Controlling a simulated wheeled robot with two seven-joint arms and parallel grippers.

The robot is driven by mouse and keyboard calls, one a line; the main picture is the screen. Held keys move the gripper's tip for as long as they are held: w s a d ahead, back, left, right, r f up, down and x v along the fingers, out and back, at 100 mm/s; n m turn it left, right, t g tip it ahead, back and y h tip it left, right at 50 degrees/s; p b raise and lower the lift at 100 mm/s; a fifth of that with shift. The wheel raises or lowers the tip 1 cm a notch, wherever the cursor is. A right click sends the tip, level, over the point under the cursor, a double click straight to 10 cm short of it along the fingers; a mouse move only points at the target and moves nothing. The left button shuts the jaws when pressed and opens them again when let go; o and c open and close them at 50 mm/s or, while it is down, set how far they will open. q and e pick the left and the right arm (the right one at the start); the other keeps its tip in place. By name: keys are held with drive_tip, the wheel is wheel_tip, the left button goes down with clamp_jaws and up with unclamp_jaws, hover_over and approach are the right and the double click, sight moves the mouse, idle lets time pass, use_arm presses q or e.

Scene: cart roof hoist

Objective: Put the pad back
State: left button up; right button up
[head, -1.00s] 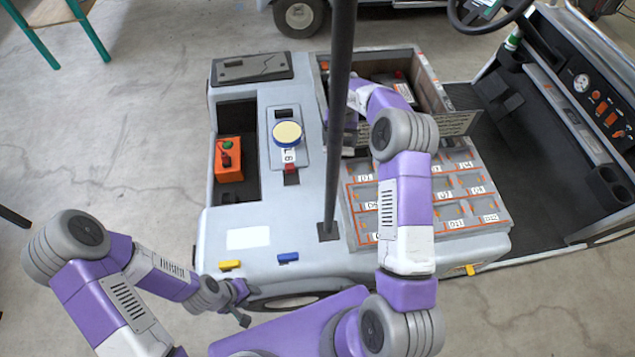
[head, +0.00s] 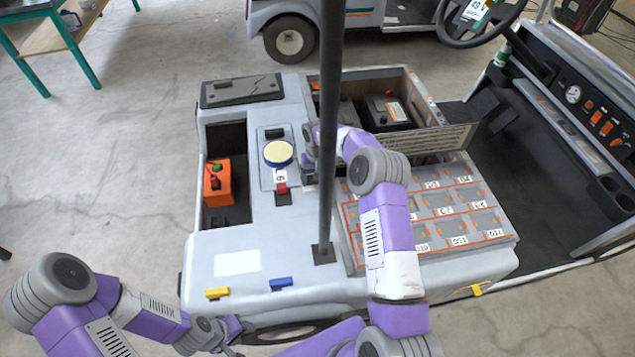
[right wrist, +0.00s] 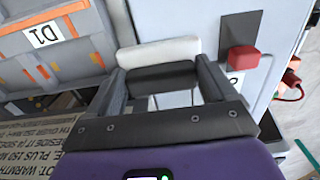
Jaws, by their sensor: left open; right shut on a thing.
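My right gripper (right wrist: 161,78) is shut on a small block with a black face and a white rounded far edge (right wrist: 158,50), gripped by its two sides; it may be the pad. My left gripper (head: 236,334) is open and empty, low at the cart's front edge.
The dark upright pole (head: 327,200) stands close to my right arm. A labelled compartment tray (head: 350,235) lies right of it. Behind are an open bay with a black battery (head: 385,112) and a printed board (head: 430,141). An orange box (head: 217,185) sits in the left recess.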

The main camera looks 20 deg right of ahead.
drive_tip(key=shift+f, duration=0.8)
drive_tip(key=shift+f, duration=0.1)
drive_tip(key=shift+f+b, duration=0.5)
drive_tip(key=shift+f, duration=0.05)
drive_tip(key=o, duration=0.8)
drive_tip(key=shift+r+p, duration=0.4)
drive_tip(key=shift+r, duration=0.15)
wheel_tip(320, 180, up, 12)
drive_tip(key=p, duration=0.3)
drive_tip(key=shift+r, duration=0.1)
